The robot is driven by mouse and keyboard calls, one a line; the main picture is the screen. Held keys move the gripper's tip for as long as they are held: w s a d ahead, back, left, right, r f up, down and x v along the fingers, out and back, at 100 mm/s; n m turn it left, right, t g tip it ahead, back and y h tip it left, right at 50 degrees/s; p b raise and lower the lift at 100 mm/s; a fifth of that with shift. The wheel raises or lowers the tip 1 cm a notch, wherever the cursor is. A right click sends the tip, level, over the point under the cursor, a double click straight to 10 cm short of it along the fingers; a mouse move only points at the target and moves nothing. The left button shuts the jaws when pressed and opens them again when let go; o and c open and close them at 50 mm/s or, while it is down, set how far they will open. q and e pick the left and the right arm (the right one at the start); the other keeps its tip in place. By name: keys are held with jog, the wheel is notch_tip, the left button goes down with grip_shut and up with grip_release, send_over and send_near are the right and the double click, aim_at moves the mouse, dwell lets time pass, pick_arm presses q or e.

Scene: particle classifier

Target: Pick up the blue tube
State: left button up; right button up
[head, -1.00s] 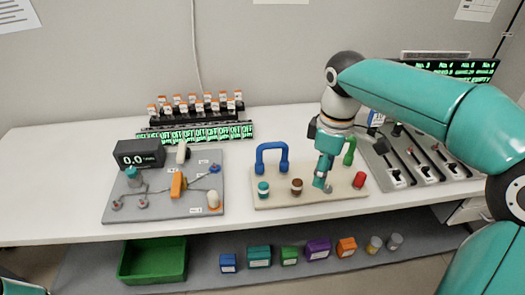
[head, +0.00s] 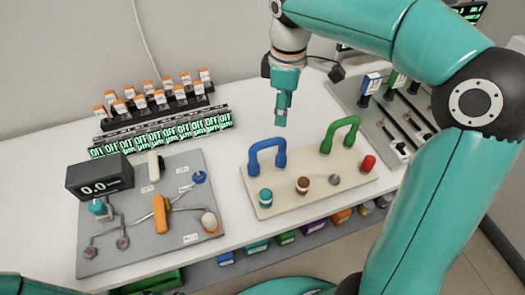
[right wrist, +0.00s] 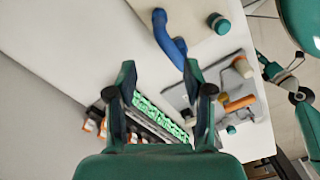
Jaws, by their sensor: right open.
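The blue tube (head: 268,146) is an upside-down U standing on the beige board (head: 325,192), at its left back. My right gripper (head: 281,118) hangs above and behind the blue tube in the head view, apart from it. In the right wrist view my right gripper (right wrist: 165,94) is open with nothing between its fingers. The blue tube (right wrist: 166,36) shows there beyond the fingertips, at the top. I cannot make out my left gripper.
A green tube (head: 341,128), a teal-capped piece (head: 265,198), a brown-capped piece (head: 303,185) and a red piece (head: 368,164) share the board. A grey panel (head: 137,233) with a display lies left. A rack (head: 165,132) stands behind.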

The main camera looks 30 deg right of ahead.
aim_at(282, 149)
notch_tip(282, 149, down, 10)
jog(key=shift+r+b, duration=0.15)
jog(key=shift+b, duration=0.15)
jog(key=shift+s+d+f, duration=0.1)
jog(key=shift+f, duration=1.25)
jog(key=shift+d+f, duration=0.1)
jog(key=shift+f, duration=1.2)
jog(key=shift+c, duration=0.4)
grip_shut()
